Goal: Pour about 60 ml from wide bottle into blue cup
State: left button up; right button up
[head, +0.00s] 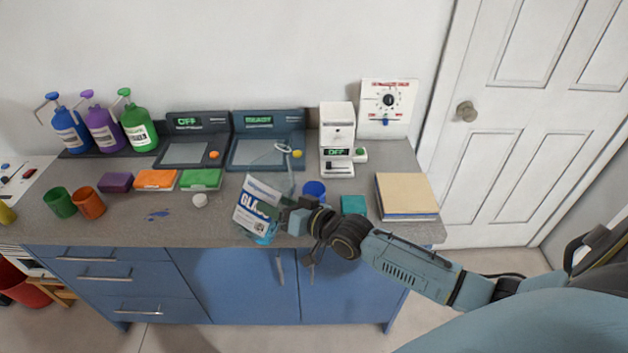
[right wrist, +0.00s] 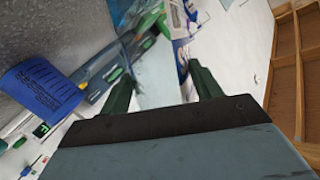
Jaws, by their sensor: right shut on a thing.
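My right gripper (head: 286,217) is shut on a clear bottle (head: 258,207) with a white and blue label, held tilted near the counter's front edge. I take it for the wide bottle. In the right wrist view the bottle (right wrist: 152,75) shows between the green fingers (right wrist: 163,88). Its mouth cannot be made out. The blue cup (head: 314,190) stands on the counter, right of and behind the bottle, partly hidden by my gripper. The blue cup (right wrist: 45,90), with printed lines, also shows at the left of the right wrist view. My left gripper is not in view.
Green (head: 60,202) and orange (head: 90,203) cups stand at the left. A teal block (head: 353,205) and a wooden board stack (head: 407,194) are right of the blue cup. Pump bottles, two dark devices and a white machine (head: 337,138) line the back.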

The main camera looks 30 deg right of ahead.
aim_at(289, 199)
jog(key=n+p, duration=0.1)
jog(key=d+n+h+p, duration=0.1)
jog(key=p, duration=0.1)
jog(key=shift+w+d+r, duration=0.2)
jog(key=shift+r, duration=0.15)
jog(key=shift+w+d+f+n+g+h+p, duration=0.1)
jog(key=shift+d+n+g+h+p, duration=0.25)
jog(key=shift+n+p, duration=0.35)
jog(key=shift+w+d+f+n+h, duration=0.1)
jog(key=shift+d+f+n+h, duration=0.15)
jog(key=shift+d+n, duration=0.2)
jog(key=shift+a, duration=0.1)
dwell(0.6)
